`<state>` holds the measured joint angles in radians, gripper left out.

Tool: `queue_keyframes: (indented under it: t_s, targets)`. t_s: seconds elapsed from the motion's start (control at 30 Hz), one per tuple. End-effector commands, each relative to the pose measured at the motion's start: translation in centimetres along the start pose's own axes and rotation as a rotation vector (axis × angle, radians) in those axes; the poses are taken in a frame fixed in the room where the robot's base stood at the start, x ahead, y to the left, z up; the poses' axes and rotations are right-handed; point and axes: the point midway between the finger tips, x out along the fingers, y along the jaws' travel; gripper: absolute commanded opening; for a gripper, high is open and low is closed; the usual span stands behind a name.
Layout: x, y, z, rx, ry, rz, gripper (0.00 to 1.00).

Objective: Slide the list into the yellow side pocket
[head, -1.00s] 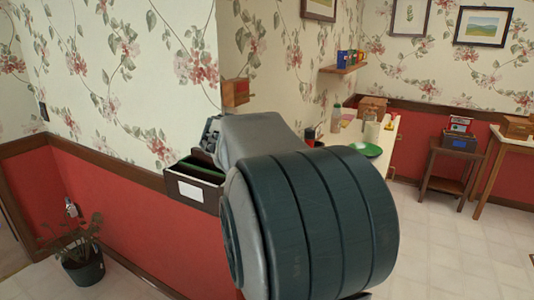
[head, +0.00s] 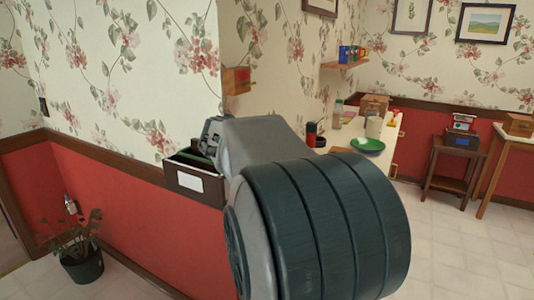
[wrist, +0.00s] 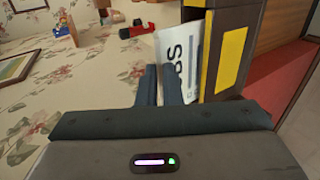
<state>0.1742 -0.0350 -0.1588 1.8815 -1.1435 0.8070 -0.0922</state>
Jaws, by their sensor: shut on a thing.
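The list (wrist: 176,45) is a white card with large dark lettering in the wrist view. My gripper (wrist: 160,72) is shut on its near edge. The list stands beside a dark box (wrist: 222,18), close to the box's yellow strip (wrist: 207,55). A yellow panel (wrist: 231,55) is on the box's face. I cannot tell whether the list's edge is inside the yellow pocket or only alongside it. In the head view the dark box (head: 183,180) with a white label sits against the wall, and my arm hides the list and most of my gripper.
A potted plant (head: 82,262) stands on the floor at left.

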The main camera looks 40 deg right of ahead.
Motion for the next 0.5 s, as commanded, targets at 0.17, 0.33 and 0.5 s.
queue_keyframes:
  t_s: [0.17, 0.33, 0.5]
  targets:
    - [-0.02, 0.04, 0.00, 0.000, 0.000, 0.000, 0.25]
    - [-0.01, 0.04, 0.01, 0.000, 0.000, 0.000, 0.31]
    - [-0.19, 0.03, -0.01, 0.000, 0.001, 0.000, 0.31]
